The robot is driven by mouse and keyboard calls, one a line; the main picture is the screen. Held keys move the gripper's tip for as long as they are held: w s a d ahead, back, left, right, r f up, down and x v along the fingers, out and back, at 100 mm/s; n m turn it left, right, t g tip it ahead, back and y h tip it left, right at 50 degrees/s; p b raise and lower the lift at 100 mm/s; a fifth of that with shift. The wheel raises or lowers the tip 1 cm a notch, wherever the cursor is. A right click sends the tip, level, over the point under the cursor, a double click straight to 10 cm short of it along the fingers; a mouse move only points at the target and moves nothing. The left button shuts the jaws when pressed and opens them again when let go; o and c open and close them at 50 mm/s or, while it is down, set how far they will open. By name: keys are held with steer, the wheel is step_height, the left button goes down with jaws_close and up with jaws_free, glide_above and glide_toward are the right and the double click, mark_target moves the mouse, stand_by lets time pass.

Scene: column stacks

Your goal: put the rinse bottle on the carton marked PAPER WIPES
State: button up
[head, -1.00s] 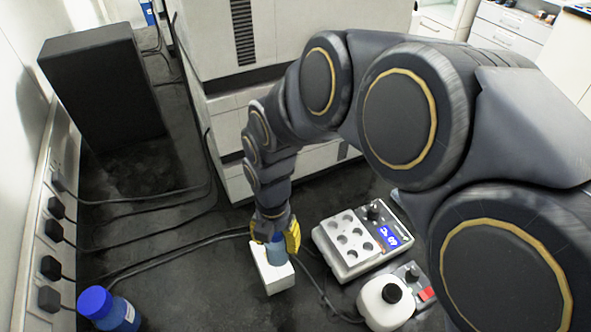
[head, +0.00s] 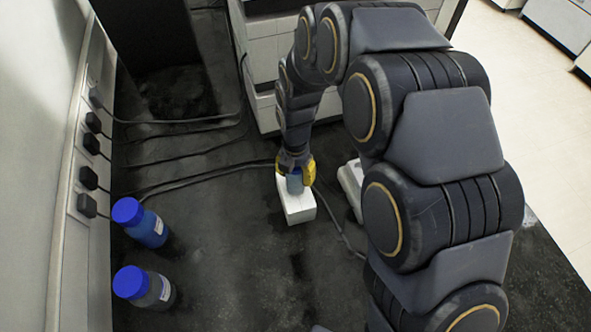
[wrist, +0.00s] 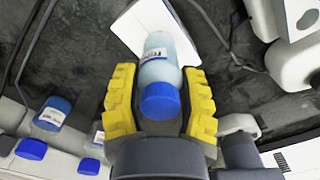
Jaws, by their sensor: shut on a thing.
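My gripper (head: 295,170) is shut on a pale blue bottle (head: 295,184) at the white carton. In the wrist view the bottle (wrist: 157,62) has a blue cap and a white label too small to read, with yellow fingers on both sides of it. The white carton (head: 299,210) lies on the dark bench under the bottle, and it also shows in the wrist view (wrist: 130,28). I cannot tell whether the bottle's base touches the carton. No marking on the carton is readable. My gripper hides the bottle's cap in the head view.
Cables (head: 200,178) cross the bench behind the carton. A pale device (head: 351,185) is partly hidden by my arm.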

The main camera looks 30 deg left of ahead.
steer(key=shift+f, duration=0.15)
steer(key=o, duration=1)
step_height(320, 180, up, 12)
steer(key=shift+r, duration=0.2)
